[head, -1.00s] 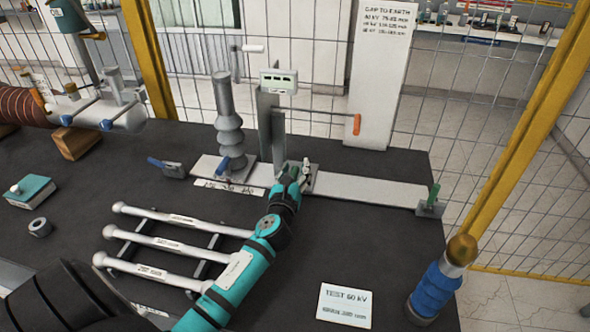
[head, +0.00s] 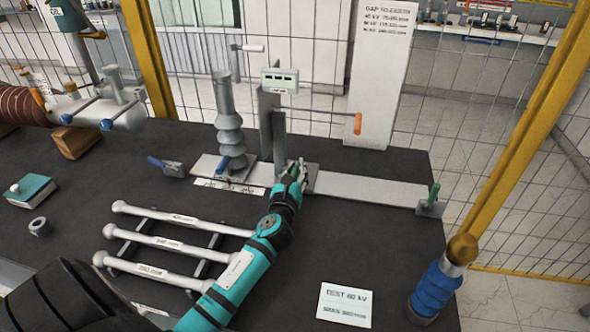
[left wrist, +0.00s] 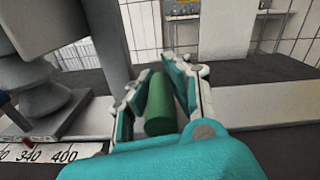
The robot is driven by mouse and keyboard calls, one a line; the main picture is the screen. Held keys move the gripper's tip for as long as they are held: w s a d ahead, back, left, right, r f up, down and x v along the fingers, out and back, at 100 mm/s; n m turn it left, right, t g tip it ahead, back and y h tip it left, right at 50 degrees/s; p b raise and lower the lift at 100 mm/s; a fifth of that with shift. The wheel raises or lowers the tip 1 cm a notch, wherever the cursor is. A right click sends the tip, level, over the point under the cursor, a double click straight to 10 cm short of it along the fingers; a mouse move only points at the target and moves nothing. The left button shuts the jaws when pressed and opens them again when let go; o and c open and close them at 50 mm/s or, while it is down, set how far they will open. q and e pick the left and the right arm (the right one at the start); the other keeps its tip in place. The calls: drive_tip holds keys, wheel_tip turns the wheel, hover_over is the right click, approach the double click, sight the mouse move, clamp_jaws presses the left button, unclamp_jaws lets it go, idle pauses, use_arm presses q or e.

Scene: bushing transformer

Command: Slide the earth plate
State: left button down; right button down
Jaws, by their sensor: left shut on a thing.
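The earth plate appears to be the upright grey plate (head: 267,118) behind my left gripper, standing on the pale rail (head: 365,188). My left gripper (head: 298,172) is at the foot of this plate, beside a ribbed grey insulator (head: 229,125). In the left wrist view its fingers (left wrist: 160,100) are shut on a green handle (left wrist: 159,105), which stands upright between them. My right gripper is not in view.
A digital display box (head: 279,81) sits above the plate. A number scale (left wrist: 40,153) lies along the rail's near side. The rail runs clear to an end block (head: 430,208) with another green handle. White rods (head: 170,245) on a rack lie in front.

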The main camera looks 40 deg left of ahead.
use_arm(q)
drive_tip(key=w+d, duration=0.1)
drive_tip(key=d, duration=0.1)
drive_tip(key=w+d, duration=0.1)
drive_tip(key=d, duration=0.2)
drive_tip(key=w+d, duration=0.1)
drive_tip(key=d, duration=0.2)
drive_tip(key=shift+w+b, duration=0.1)
drive_tip(key=shift+b, duration=0.25)
drive_tip(key=shift+r, duration=0.1)
